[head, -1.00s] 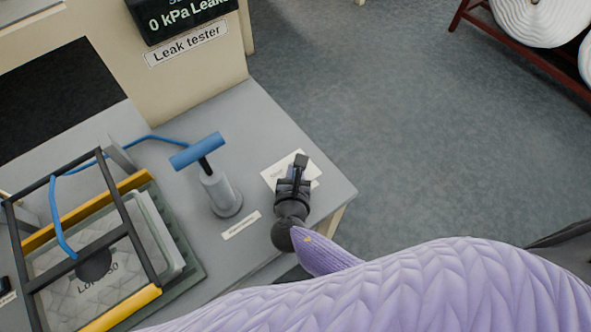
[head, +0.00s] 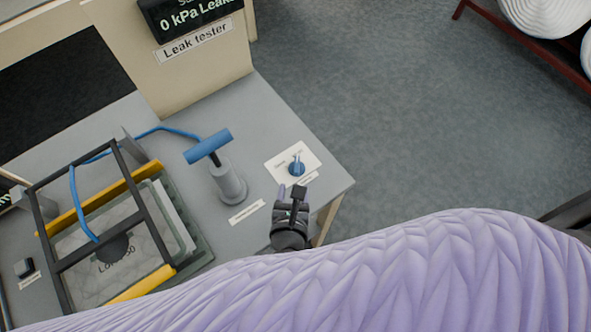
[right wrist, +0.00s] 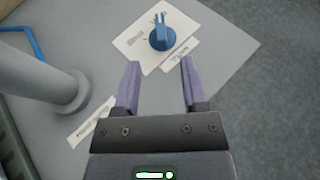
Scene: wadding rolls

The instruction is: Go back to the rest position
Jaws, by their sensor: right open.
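My right gripper (head: 290,192) is at the near right corner of the bench, just in front of a blue rotary knob (head: 297,168) on a white plate (head: 277,174). In the right wrist view my right gripper (right wrist: 160,62) has its two purple fingers apart with nothing between them. The blue knob (right wrist: 162,38) lies beyond the fingertips, apart from them. My left gripper is not in view.
A hand pump (head: 228,182) with a blue T-handle stands left of the gripper. Further left is a black-framed fixture (head: 150,228) with yellow bars. A leak tester (head: 190,60) is at the back. Open floor (head: 400,120) lies right of the bench (head: 270,115).

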